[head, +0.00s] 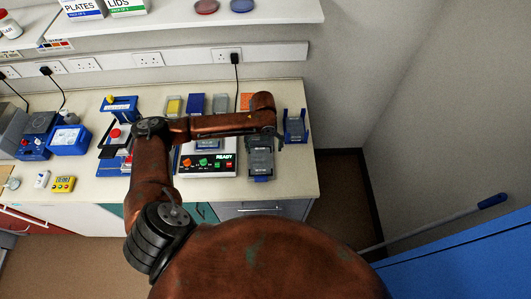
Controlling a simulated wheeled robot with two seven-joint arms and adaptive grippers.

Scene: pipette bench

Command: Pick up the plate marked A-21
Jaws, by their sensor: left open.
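My left gripper (262,139) reaches in over the right part of the bench, is open and points down. Directly below it a dark grey plate (261,162) sits on a blue-edged holder; the gripper hides part of it. Another dark plate (295,126) sits in a blue holder just to the right. No label can be read at this size, so I cannot tell which plate is marked A-21. I cannot tell whether the fingers touch the plate below. My right gripper is out of view.
A white device reading READY (208,165) stands left of the gripper. Yellow (173,105), blue (196,103) and grey (220,103) items line the back. A blue box (69,140) stands at the left. A shelf (190,18) overhangs the wall. The bench ends at the right near the wall.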

